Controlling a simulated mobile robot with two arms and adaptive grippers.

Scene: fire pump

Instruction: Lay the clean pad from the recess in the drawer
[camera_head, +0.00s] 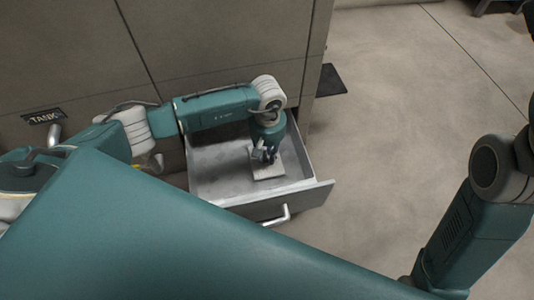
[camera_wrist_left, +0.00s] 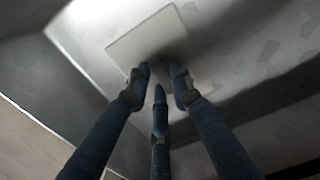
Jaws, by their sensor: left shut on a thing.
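The pale square pad (camera_head: 270,174) is inside the open grey drawer (camera_head: 216,176), toward its right front part. It lies flat, at or very near the drawer's floor; I cannot tell whether it rests on it. My left gripper (camera_head: 267,157) points down into the drawer and is shut on the pad. In the left wrist view the pad (camera_wrist_left: 145,38) shows beyond the tips of the left gripper's fingers (camera_wrist_left: 160,80), with a dark shadow across it. My right gripper is not in view; only part of the right arm shows.
The drawer's front carries a metal bar handle (camera_head: 277,217). A grey cabinet (camera_head: 215,35) stands behind the drawer, with a TANK label (camera_head: 43,117) at the left. A dark mat (camera_head: 331,80) lies on the floor. The concrete floor (camera_head: 400,130) to the right is clear.

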